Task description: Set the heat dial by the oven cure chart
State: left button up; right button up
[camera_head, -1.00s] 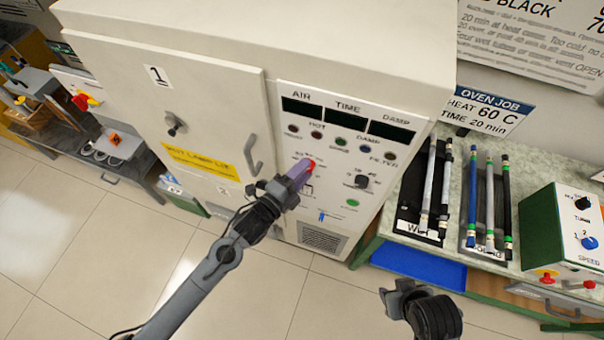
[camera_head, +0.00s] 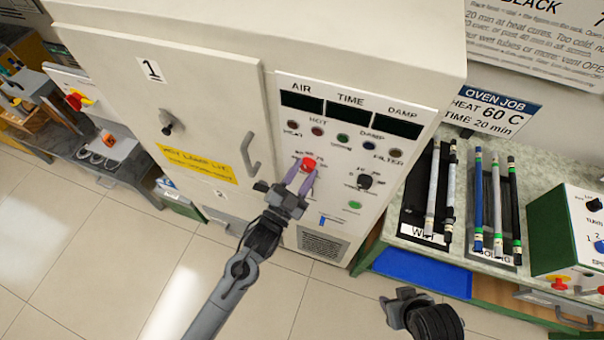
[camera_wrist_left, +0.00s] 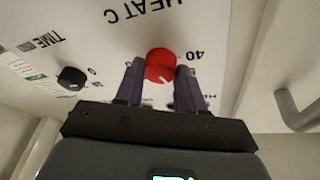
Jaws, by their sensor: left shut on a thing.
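The red heat dial (camera_head: 308,164) is on the oven's control panel (camera_head: 330,215). My left gripper (camera_head: 302,182) has its two purple fingers on either side of the dial and is shut on it. In the left wrist view the red dial (camera_wrist_left: 160,66) sits between the fingertips (camera_wrist_left: 160,80), with a white pointer mark on its face and a "40" printed beside it. The oven job card (camera_head: 490,113) reads HEAT 60 C, TIME 20 min. My right gripper (camera_head: 405,300) is low in the head view, away from the panel; its jaw state is unclear.
A black time dial (camera_head: 364,181) is right of the heat dial. The oven door handle (camera_head: 252,158) is left of it. The oven displays are dark. Racks of rods (camera_head: 408,222) and a green-sided box (camera_head: 556,230) stand on the bench at right.

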pick_arm(q)
jog(key=n, duration=0.2)
jog(key=n+t+y, duration=0.1)
jog(key=n, duration=0.2)
jog(key=shift+d+f+t+y, duration=0.1)
jog(key=shift+f+t+y, duration=0.1)
jog(key=shift+t+y, duration=0.1)
jog(key=shift+n+y, duration=0.3)
jog(key=shift+n, duration=0.7)
jog(key=shift+n+t, duration=0.3)
jog(key=o, duration=1)
jog(key=shift+d+r, duration=0.1)
jog(key=shift+s+b, duration=0.1)
jog(key=shift+b, duration=0.2)
jog(key=b+v, duration=0.1)
jog(key=v, duration=0.9)
jog(key=shift+s, duration=0.35)
